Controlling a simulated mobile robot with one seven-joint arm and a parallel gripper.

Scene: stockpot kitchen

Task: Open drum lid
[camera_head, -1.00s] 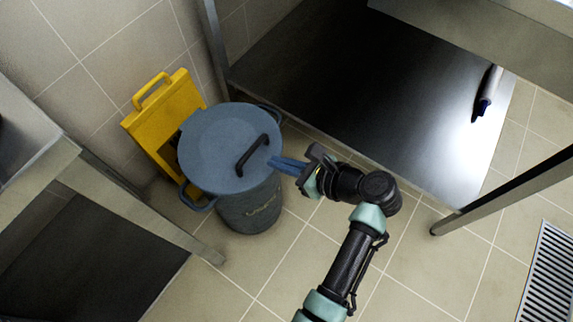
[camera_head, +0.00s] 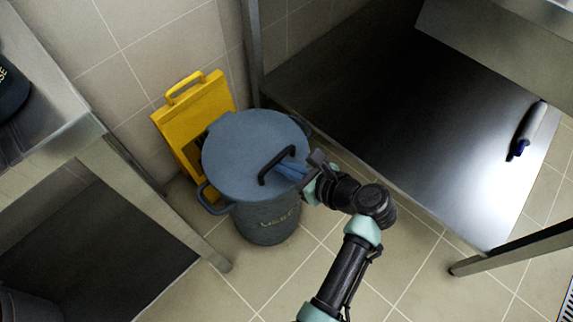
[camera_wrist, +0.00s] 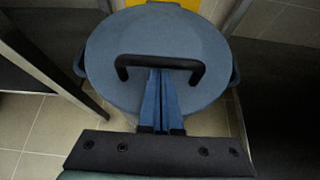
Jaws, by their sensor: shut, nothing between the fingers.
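The drum (camera_head: 268,217) is a grey-blue bin standing on the tiled floor. Its round blue lid (camera_head: 243,140) lies flat on top, closed. A black bar handle (camera_head: 276,163) arches over the lid near its right edge; it also shows in the wrist view (camera_wrist: 160,61). My gripper (camera_head: 283,168) has blue fingers held together with nothing between them. In the wrist view the fingertips (camera_wrist: 161,72) reach to the middle of the handle bar and seem to pass under it. Whether they touch it I cannot tell.
A yellow folding sign (camera_head: 195,110) stands behind the drum against the tiled wall. Steel tables with low shelves flank it, one shelf (camera_head: 370,100) on the right. A light cylindrical object (camera_head: 530,125) lies on that shelf. Floor in front (camera_head: 265,280) is clear.

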